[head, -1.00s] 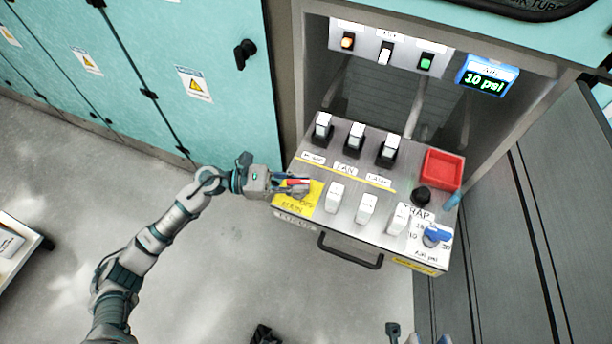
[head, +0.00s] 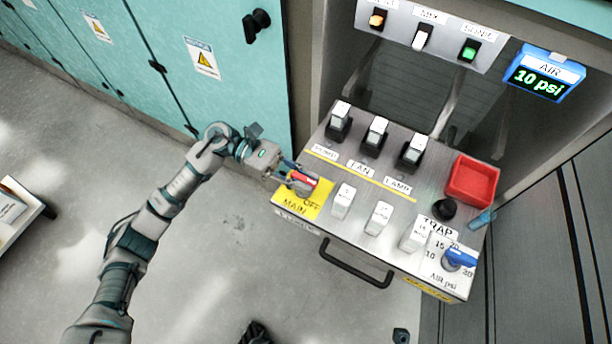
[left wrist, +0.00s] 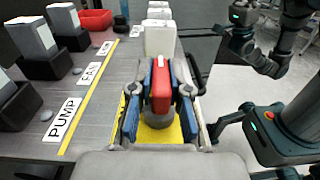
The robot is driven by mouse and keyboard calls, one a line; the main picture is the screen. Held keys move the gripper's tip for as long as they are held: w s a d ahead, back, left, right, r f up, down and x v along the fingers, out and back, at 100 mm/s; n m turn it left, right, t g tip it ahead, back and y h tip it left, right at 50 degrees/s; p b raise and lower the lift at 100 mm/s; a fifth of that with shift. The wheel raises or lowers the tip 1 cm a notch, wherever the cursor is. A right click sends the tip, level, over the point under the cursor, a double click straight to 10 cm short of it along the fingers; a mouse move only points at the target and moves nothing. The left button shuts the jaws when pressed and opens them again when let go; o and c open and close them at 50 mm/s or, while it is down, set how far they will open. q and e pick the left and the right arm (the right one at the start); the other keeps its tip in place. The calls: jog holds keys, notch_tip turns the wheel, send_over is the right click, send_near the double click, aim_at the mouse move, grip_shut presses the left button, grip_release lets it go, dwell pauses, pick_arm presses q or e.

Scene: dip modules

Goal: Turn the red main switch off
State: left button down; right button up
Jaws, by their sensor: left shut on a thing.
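The red main switch (head: 304,180) stands on a yellow plate (head: 291,207) lettered MAIN and OFF, at the left front corner of the metal panel (head: 330,228). My left gripper (head: 297,181) comes in from the left and is shut on the switch's red handle. In the left wrist view the red handle (left wrist: 161,88) sits between the two blue-padded fingers (left wrist: 160,95), above a round grey base on the yellow plate. The handle's exact pointing is partly hidden by the fingers. My right gripper cannot be made out in the head view.
White-topped PUMP, FAN and LAMP switches (head: 376,133) stand behind a yellow line. White blocks (head: 379,217) stand beside the main switch. The air display (head: 543,76) reads 10 psi.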

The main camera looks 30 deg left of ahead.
pick_arm(q)
jog(key=c, duration=1.2)
grip_release()
jog(key=shift+a, duration=0.1)
jog(key=shift+o, duration=0.4)
jog(key=shift+a, duration=0.1)
jog(key=a, duration=1.2)
jog(key=shift+w+f, duration=0.15)
